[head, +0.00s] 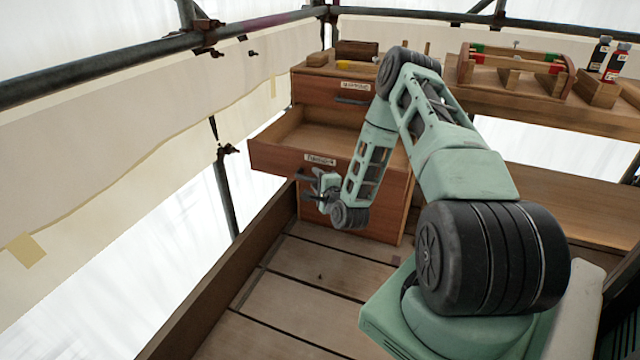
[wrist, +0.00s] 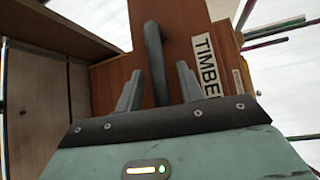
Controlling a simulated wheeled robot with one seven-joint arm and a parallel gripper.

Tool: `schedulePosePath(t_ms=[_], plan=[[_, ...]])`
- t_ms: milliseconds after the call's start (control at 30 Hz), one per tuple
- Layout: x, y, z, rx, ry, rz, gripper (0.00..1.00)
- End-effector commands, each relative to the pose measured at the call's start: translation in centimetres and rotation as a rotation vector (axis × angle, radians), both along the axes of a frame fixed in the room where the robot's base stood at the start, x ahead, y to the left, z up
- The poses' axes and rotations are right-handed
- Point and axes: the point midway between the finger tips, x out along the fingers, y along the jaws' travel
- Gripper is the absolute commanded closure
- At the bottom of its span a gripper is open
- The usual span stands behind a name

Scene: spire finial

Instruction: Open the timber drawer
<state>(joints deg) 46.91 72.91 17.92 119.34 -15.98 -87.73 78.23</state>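The timber drawer (head: 277,157) is the middle drawer of a reddish wooden cabinet, pulled well out, its empty-looking inside showing in the head view. Its front (wrist: 176,20) with a white label reading "TIMBE", the rest cut off, fills the middle of the wrist view. The dark bar handle (wrist: 155,60) stands out from this front. My gripper (head: 318,188) is at the drawer's front, just below the label. In the wrist view my gripper (wrist: 158,88) has its two fingers apart, one on each side of the handle, with visible gaps. Contact with the handle is not visible.
A shut upper drawer (head: 345,94) with its own handle is above. A lower front is partly hidden by my arm. A workbench (head: 590,118) with a wooden rack (head: 510,72) and bottles is at right. Scaffold poles and sheeting run along the left. Plank floor (head: 310,285) in front is clear.

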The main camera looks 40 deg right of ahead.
Motion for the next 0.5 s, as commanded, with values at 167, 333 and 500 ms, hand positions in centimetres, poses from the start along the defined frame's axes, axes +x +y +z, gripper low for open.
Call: schedulePosePath(t_ms=[167,333,500], plan=[[-1.3,0.5,0.2,0.002,0.002,0.000,0.62],[-4.5,1.8,0.6,0.004,0.004,-0.001,0.62],[-8.2,3.3,1.2,0.005,0.005,-0.001,0.62]])
